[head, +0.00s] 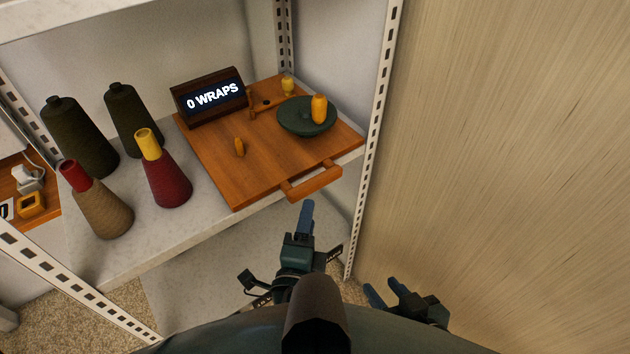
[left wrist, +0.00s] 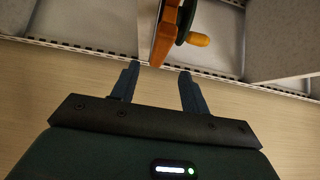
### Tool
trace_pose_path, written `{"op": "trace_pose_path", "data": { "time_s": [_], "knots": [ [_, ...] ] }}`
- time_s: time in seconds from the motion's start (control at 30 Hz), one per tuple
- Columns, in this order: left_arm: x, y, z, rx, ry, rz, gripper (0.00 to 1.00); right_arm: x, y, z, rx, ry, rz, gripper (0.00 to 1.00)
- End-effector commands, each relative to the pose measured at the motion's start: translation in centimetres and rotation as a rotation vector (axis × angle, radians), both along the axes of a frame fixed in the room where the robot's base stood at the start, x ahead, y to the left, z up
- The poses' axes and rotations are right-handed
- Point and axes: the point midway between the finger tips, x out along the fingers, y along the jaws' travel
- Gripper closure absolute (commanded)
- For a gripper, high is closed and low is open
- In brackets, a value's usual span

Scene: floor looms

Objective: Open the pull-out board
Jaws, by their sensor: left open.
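The pull-out board (head: 212,160) is a flat brown wooden board lying on the grey shelf. Its bar handle (head: 314,183) juts out past the shelf's front edge. My left gripper (head: 307,207) is just below and in front of the handle, apart from it in the head view. In the left wrist view its two fingers (left wrist: 158,77) are spread with nothing between them, and an orange-brown wooden edge (left wrist: 164,36) shows beyond the tips. My right gripper (head: 387,289) is low at the right, its fingers apart and empty, away from the board.
On the board stand a display reading "0 WRAPS" (head: 214,97), a dark green dish (head: 296,122) with an orange peg, and small wooden pegs. Several yarn cones (head: 166,180) stand left of it. A white slotted post (head: 374,140) and a wooden panel (head: 500,150) are at the right.

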Motion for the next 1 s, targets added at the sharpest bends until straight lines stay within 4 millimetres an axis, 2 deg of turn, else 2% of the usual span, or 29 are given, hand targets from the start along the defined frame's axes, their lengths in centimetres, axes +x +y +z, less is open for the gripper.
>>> {"op": "trace_pose_path", "data": {
  "time_s": [0.03,0.2,0.4,0.6,0.87,1.0],
  "knots": [
    [1.3,-0.2,0.2,0.001,-0.004,0.002,0.55,0.0,0.0,0.2,-0.002,0.000,0.001,0.64],
    [4.9,-0.7,0.2,0.001,-0.002,0.001,0.55,0.0,0.0,0.4,-0.009,0.001,0.003,0.64],
    [8.0,-1.3,0.1,0.000,0.000,0.000,0.55,0.0,-0.1,0.4,-0.012,0.001,0.003,0.64],
    [9.4,-1.5,0.0,-0.001,0.003,0.000,0.55,0.0,-0.1,0.4,-0.013,0.001,0.003,0.64],
    [9.5,-1.5,0.0,-0.002,0.003,0.000,0.55,0.0,-0.1,0.4,-0.014,0.002,0.003,0.64],
    [9.5,-1.5,0.0,-0.002,0.003,0.000,0.64,0.0,-0.1,0.4,-0.014,0.002,0.003,0.64]
  ]
}}
